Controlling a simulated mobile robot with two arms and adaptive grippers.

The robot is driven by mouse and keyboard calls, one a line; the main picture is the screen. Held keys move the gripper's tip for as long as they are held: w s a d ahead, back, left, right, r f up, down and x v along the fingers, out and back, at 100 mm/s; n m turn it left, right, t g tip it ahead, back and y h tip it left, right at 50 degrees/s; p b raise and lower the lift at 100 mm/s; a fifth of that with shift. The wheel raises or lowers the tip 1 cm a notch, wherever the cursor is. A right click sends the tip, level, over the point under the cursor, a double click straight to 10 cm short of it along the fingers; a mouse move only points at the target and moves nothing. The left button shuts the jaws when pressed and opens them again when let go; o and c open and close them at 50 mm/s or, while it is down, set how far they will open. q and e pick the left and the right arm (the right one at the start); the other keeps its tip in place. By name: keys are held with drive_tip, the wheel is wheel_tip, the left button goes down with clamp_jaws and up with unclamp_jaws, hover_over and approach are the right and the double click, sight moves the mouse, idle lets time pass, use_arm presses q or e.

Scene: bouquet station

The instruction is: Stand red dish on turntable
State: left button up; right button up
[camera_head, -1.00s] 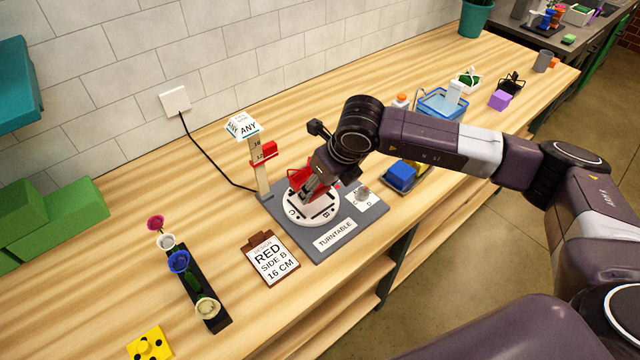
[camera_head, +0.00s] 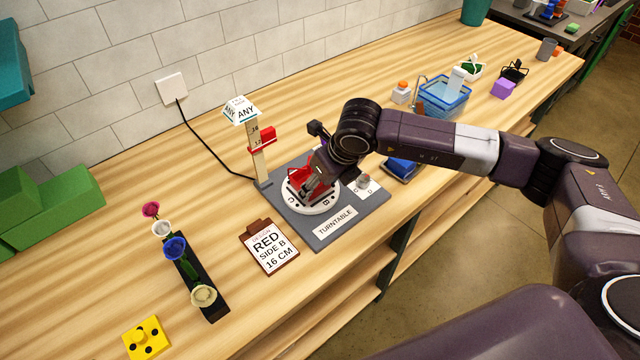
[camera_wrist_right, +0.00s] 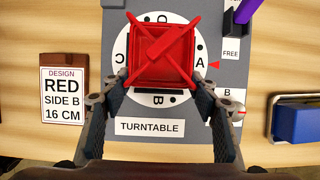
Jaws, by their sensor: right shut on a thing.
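The red dish (camera_wrist_right: 162,55) is a square red dish with a crossed red frame on top. It also shows in the head view (camera_head: 297,183), partly hidden by my gripper. My right gripper (camera_wrist_right: 163,78) is shut on the dish, one finger at each side. The dish is over the white disc of the turntable (camera_wrist_right: 130,85), which has letters around its rim and a grey base. Whether the dish touches the disc, I cannot tell. A red pointer (camera_wrist_right: 214,65) on the base lies beside the letter A. My left gripper is out of view.
A height post (camera_head: 256,160) with a red slider stands behind the turntable. A card reading RED, SIDE B, 16 CM (camera_head: 268,248) lies to its left. A flower rack (camera_head: 200,285) stands further left. A blue block (camera_wrist_right: 296,122) on a tray lies to the right.

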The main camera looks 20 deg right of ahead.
drive_tip(key=shift+b, duration=0.45)
idle(0.6)
idle(0.4)
drive_tip(key=o, duration=1.5)
drive_tip(key=shift+s, duration=0.1)
drive_tip(key=o, duration=0.4)
drive_tip(key=shift+r, duration=0.1)
drive_tip(key=shift+r+p, duration=1.3)
drive_tip(key=shift+r, duration=2.1)
